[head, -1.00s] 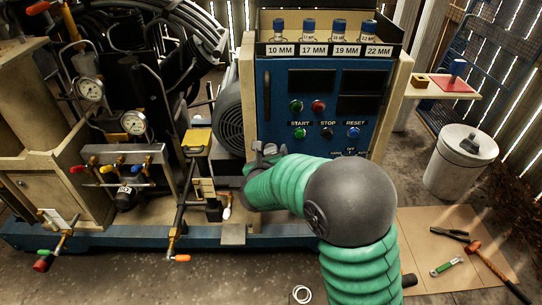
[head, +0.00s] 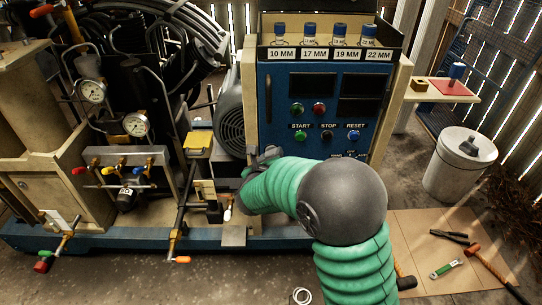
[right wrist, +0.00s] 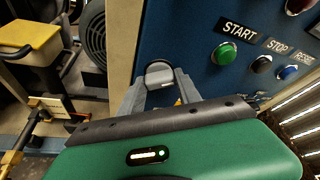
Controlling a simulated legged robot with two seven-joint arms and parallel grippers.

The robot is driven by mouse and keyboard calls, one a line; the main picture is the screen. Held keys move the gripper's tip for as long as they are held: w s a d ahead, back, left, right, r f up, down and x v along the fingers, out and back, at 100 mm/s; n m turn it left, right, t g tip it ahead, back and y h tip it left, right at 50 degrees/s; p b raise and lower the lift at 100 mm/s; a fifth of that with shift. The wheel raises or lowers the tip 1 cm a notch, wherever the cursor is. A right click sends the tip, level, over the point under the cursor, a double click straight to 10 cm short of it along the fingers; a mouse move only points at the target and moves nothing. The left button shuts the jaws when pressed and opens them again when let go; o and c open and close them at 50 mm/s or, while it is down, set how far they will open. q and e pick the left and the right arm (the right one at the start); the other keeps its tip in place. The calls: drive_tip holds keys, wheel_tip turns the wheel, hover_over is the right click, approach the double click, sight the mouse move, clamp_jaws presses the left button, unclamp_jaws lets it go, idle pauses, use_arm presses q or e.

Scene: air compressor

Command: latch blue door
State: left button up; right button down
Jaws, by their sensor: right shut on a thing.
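The blue door (head: 281,95) is the front panel of a beige cabinet, and it appears closed. It carries START, STOP and RESET buttons and dark displays, with a dark vertical handle (head: 268,98) on its left side. My right gripper (head: 264,156) is at the door's lower left edge, partly hidden by my green arm. In the right wrist view, my right gripper (right wrist: 160,88) is shut on a small grey latch knob (right wrist: 159,72) at the blue door's left edge. Whether the latch is engaged cannot be told. My left gripper is not in view.
Gauges (head: 136,124), valves and pipes stand left of the cabinet. A small shelf (head: 426,90) and a white bin (head: 462,165) are at right. Tools lie on cardboard (head: 417,225) on the floor.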

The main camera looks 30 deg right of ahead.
drive_tip(key=shift+w+a+f+n+h, duration=0.15)
drive_tip(key=shift+n+h, duration=0.65)
drive_tip(key=shift+n, duration=0.8)
drive_tip(key=shift+s+f+n+h, duration=0.15)
drive_tip(key=shift+n+h, duration=0.65)
drive_tip(key=shift+n, duration=0.8)
drive_tip(key=shift+w+a+f+n+h, duration=0.15)
drive_tip(key=shift+n+h, duration=0.65)
drive_tip(key=shift+n, duration=0.8)
drive_tip(key=shift+d, duration=0.1)
drive_tip(key=c, duration=0.8)
unclamp_jaws()
drive_tip(key=shift+f, duration=0.1)
drive_tip(key=shift+c, duration=0.2)
drive_tip(key=p+v, duration=0.4)
drive_tip(key=v, duration=1.3)
